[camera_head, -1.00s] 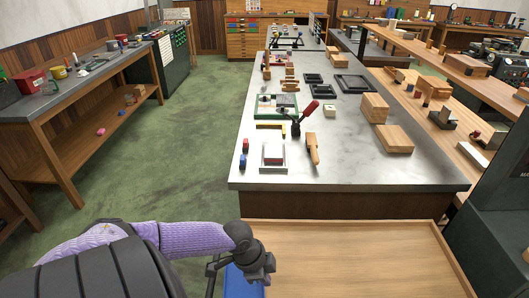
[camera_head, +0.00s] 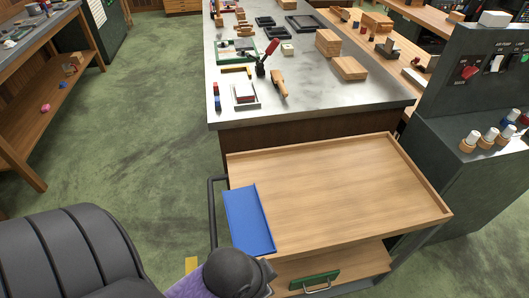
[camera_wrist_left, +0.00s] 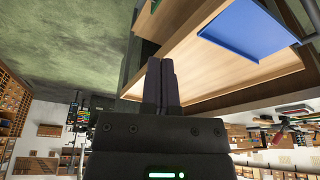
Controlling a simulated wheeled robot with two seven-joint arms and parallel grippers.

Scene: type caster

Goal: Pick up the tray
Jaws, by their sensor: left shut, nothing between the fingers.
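A blue rectangular tray (camera_head: 248,219) lies at the left end of the wooden cart top (camera_head: 340,190). It also shows in the left wrist view (camera_wrist_left: 250,28), at the upper right. My left gripper (camera_wrist_left: 160,68) is shut and empty, its dark fingers together beside the cart's wooden edge and apart from the tray. In the head view only my left forearm and dark wrist joint show at the bottom, below the tray; the fingertips cannot be made out there. My right gripper is in neither view.
The cart has a raised rim, a black side handle (camera_head: 212,215) and a lower shelf holding a green item (camera_head: 314,284) with a metal handle. A metal-topped workbench (camera_head: 300,85) stands behind it. A dark control cabinet (camera_head: 465,140) stands right. Green floor is free at left.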

